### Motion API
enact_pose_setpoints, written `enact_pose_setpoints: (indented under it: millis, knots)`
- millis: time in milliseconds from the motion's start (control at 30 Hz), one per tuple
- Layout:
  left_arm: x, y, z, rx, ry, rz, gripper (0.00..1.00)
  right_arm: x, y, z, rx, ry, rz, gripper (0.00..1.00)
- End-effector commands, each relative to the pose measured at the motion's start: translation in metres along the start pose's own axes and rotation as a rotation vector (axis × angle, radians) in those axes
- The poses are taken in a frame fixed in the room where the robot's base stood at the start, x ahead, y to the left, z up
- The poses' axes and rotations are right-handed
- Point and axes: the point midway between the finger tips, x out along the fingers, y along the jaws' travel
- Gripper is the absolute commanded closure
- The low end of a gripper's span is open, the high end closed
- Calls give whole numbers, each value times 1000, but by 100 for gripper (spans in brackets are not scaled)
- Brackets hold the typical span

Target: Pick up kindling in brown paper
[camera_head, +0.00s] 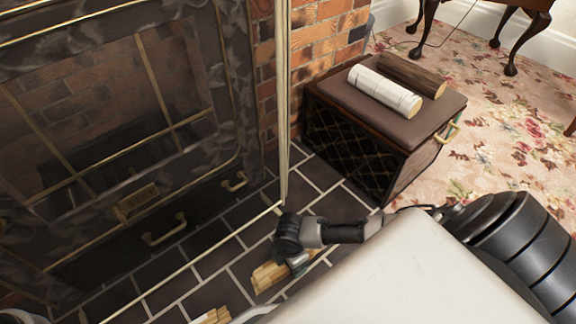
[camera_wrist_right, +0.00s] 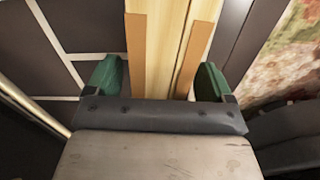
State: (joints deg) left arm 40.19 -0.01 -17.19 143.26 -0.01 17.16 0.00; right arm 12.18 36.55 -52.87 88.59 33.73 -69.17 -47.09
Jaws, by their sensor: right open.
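A bundle of pale kindling (camera_head: 268,276) lies on the dark tiled hearth, partly hidden by my right gripper (camera_head: 292,262). In the right wrist view the kindling (camera_wrist_right: 172,40) shows as pale wood with flat brown strips along it, probably the brown paper. It runs between the two green fingertips of my right gripper (camera_wrist_right: 157,80). The fingers are open, one on each side of the bundle, with gaps at both sides. A second piece of pale wood (camera_head: 212,316) shows at the bottom edge of the head view. My left gripper is not seen.
The dark fireplace (camera_head: 120,130) with brass handles stands at the left. A brown padded box (camera_head: 350,140) stands behind my right gripper, with a pale wrapped roll (camera_head: 385,91) and a dark log (camera_head: 411,74) on top. Floral carpet (camera_head: 500,130) lies to the right.

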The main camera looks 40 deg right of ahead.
Motion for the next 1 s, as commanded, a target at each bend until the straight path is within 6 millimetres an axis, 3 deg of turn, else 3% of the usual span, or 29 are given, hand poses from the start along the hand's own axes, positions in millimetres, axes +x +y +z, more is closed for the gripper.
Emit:
enact_pose_setpoints:
  millis: [133,500,767,1000]
  knots:
    - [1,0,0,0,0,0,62,-1,0,0,0,0,0,19]
    - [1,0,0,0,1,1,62,-1,0,0,0,1,0,75]
    - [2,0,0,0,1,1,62,-2,0,0,0,1,1,76]
    - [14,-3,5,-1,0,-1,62,-13,-2,0,2,1,0,76]
